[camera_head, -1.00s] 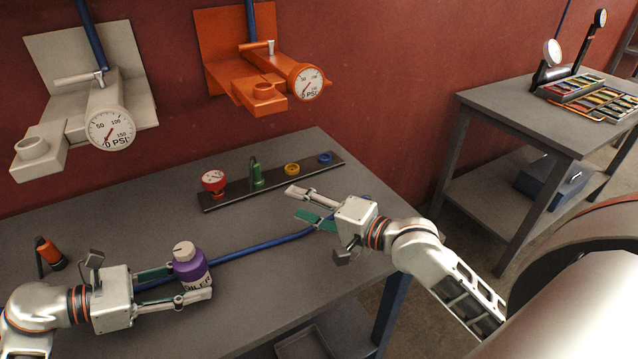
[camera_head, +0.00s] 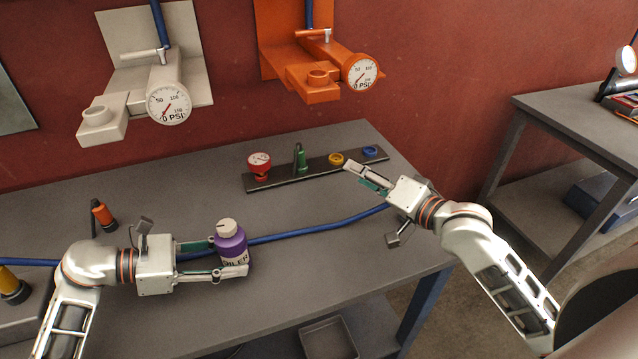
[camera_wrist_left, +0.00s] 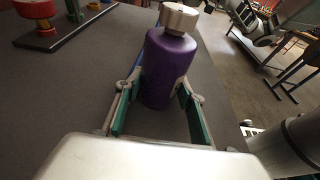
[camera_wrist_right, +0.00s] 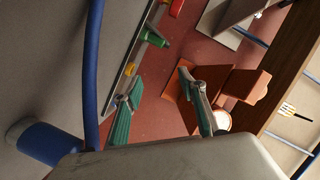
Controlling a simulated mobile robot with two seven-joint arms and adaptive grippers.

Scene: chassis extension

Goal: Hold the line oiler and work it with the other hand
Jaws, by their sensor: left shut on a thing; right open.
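The line oiler is a purple bottle (camera_head: 230,246) with a pale grey cap (camera_head: 227,226) and a label partly reading "OILER". It stands upright on or just above the bench, between the fingers of my left gripper (camera_head: 222,258), which is shut on it. In the left wrist view the purple bottle (camera_wrist_left: 168,68) sits between both green-padded fingers. My right gripper (camera_head: 366,178) is open and empty, near the right end of the dark rail. In the right wrist view its fingers (camera_wrist_right: 165,108) are apart with nothing between them.
A dark rail (camera_head: 275,179) holds red, green, yellow and blue fittings. A blue hose (camera_head: 320,229) crosses the bench (camera_head: 300,270). An orange-and-black item (camera_head: 102,215) stands at left. White (camera_head: 150,80) and orange (camera_head: 320,75) gauge units hang on the wall.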

